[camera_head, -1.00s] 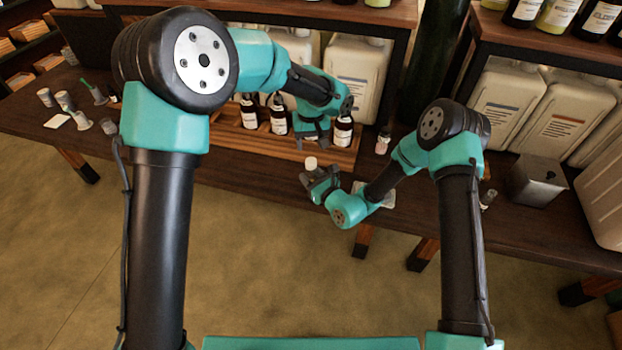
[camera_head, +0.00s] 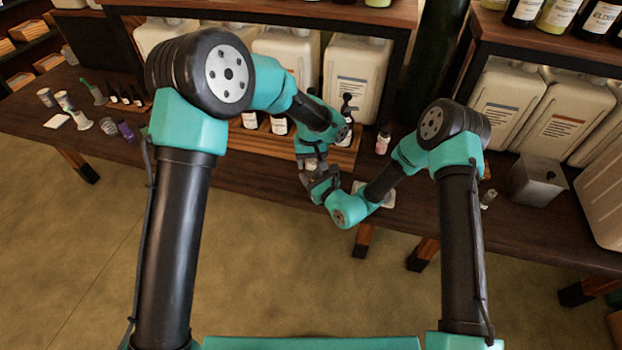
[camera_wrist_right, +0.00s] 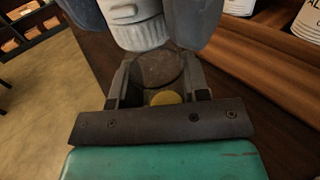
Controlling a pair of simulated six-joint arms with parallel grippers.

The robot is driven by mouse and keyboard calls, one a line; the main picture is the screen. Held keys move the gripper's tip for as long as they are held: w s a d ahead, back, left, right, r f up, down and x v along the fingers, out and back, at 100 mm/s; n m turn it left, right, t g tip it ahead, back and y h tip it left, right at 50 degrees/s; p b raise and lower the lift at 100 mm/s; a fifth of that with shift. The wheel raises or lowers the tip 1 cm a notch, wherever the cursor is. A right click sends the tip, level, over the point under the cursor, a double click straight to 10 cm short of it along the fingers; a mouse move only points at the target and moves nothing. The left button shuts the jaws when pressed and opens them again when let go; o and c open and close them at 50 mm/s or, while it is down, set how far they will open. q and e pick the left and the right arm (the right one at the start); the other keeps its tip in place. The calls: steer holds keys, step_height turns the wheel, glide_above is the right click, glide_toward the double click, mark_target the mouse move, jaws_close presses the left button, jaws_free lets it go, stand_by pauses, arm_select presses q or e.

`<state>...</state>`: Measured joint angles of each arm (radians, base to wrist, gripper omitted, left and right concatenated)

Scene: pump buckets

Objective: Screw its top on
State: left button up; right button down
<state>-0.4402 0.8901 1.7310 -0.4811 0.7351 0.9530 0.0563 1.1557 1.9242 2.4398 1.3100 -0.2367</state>
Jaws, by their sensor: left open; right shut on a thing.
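The white ribbed top (camera_wrist_right: 145,36) shows in the right wrist view, upright, with a short spout-like part above its ribs. My left gripper (camera_head: 312,160) is open, with its grey fingers on either side of the top. My right gripper (camera_head: 319,182) is just below it, shut on a dark brown bottle (camera_wrist_right: 160,68) under the top. Most of this bottle is hidden by the fingers. I cannot tell how firmly the top sits on it.
Labelled brown bottles (camera_head: 279,125) stand in a wooden rack behind my grippers. Large white canisters (camera_head: 355,75) stand behind the rack. A small pink bottle (camera_head: 383,142) and a grey metal box (camera_head: 537,180) are to the right. The table's front edge is close below.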

arm_select(q)
steer(key=shift+c, duration=0.3)
steer(key=c, duration=0.9)
steer(key=m, duration=0.4)
steer(key=shift+m, duration=0.3)
steer(key=m, duration=0.3)
steer(key=shift+m, duration=0.4)
steer(key=m, duration=0.9)
steer(key=o, duration=1)
